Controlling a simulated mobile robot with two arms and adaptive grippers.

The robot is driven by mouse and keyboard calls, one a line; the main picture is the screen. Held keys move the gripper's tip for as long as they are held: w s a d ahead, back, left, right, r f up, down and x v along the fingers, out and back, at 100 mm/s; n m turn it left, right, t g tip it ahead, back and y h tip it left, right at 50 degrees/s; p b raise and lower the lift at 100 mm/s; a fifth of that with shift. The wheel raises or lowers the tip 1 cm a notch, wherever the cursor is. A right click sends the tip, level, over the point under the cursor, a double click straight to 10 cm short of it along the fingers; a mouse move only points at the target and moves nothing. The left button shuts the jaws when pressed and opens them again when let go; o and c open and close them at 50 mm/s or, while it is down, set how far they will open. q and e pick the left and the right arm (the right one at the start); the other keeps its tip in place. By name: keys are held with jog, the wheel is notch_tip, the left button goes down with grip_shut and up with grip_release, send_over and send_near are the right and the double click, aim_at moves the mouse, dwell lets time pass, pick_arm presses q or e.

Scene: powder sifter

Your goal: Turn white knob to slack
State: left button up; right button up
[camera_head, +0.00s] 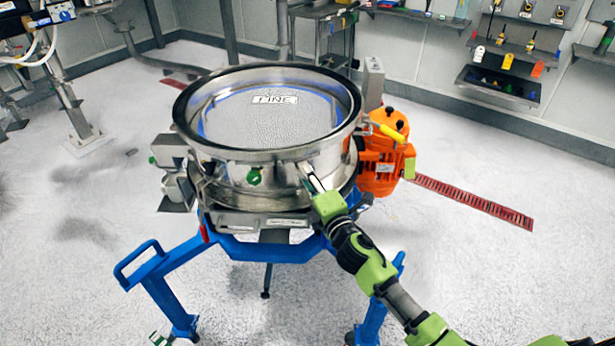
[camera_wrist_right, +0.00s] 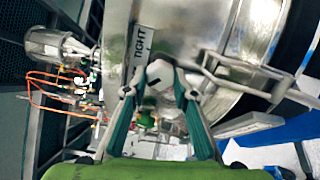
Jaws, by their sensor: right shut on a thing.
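The white knob (camera_wrist_right: 161,74) shows in the right wrist view, with a dark mark on its face. It sits on the sifter's metal side, just right of a "TIGHT" label (camera_wrist_right: 140,48). My right gripper (camera_wrist_right: 160,94) has its two fingers on either side of the knob, shut on it. In the head view, my right gripper (camera_head: 309,174) is at the front right side of the round metal sifter (camera_head: 231,172). The knob is hidden there by the gripper.
A green knob (camera_head: 254,177) is on the sifter's front, left of my gripper. An orange motor (camera_head: 379,166) stands close on the right. The blue frame (camera_head: 165,265) carries the sifter. The floor around is largely clear. Shelves with tools (camera_head: 500,83) line the back wall.

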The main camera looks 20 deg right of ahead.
jog(key=o, duration=1.1)
jog(key=s, duration=0.8)
jog(key=s+d, duration=0.1)
jog(key=s, duration=0.3)
jog(key=shift+d, duration=0.1)
jog(key=s+d+f+m+g+h, duration=0.1)
jog(key=s+f+m+g, duration=0.25)
jog(key=f, duration=0.85)
jog(key=s+d+f+m+g, duration=0.15)
jog(key=s+f, duration=0.25)
jog(key=f, duration=0.7)
jog(key=s+d+f+m+g+h, duration=0.1)
jog(key=s+f+m+g, duration=0.25)
jog(key=f, duration=0.85)
jog(key=s+f+m+g, duration=0.4)
jog(key=s+f+m, duration=0.1)
jog(key=s+f, duration=0.85)
jog(key=s+f+m+g, duration=0.1)
jog(key=s+f, duration=0.1)
jog(key=s, duration=0.5)
jog(key=s+f+m+g, duration=0.2)
jog(key=s+f, duration=0.1)
jog(key=s, duration=0.5)
jog(key=s+a+f+m+g, duration=0.1)
jog(key=s+f+m, duration=0.1)
jog(key=s, duration=0.5)
jog(key=shift+s+f+g, duration=0.25)
jog(key=shift+s+f, duration=0.15)
jog(key=shift+f, duration=0.35)
